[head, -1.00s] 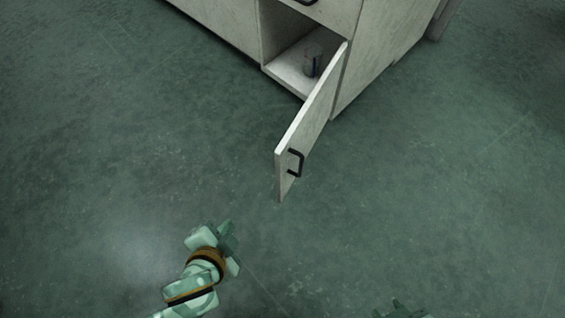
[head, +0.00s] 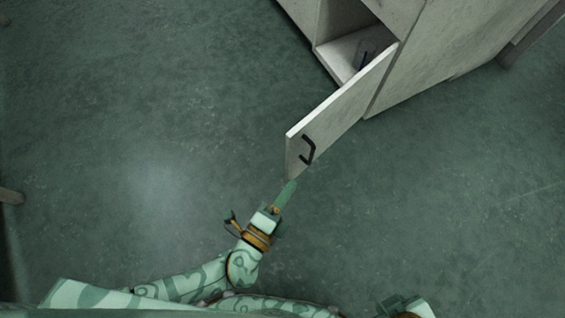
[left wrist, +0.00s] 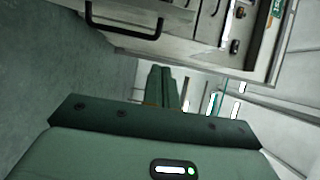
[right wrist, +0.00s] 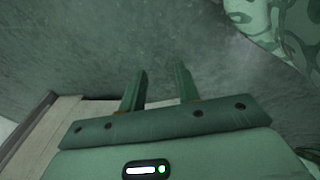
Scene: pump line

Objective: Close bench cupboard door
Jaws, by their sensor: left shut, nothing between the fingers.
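The pale cupboard door (head: 338,112) stands open, swung out from the bench cupboard (head: 352,47). Its black bar handle (head: 308,150) is near the free end, on the face turned to the lower right. My left gripper (head: 288,190) is shut and empty, just below the door's free lower corner; I cannot tell whether it touches. In the left wrist view the shut fingers (left wrist: 162,88) are below a black bar handle (left wrist: 122,30). My right gripper (right wrist: 160,85) is open and empty, apart from the door; only its top shows at the head view's bottom edge.
A dark grey cylinder (head: 366,52) stands inside the cupboard, partly behind the door. The green-grey floor (head: 150,130) is clear left of the door and to its right. A leg (head: 508,57) stands at the upper right.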

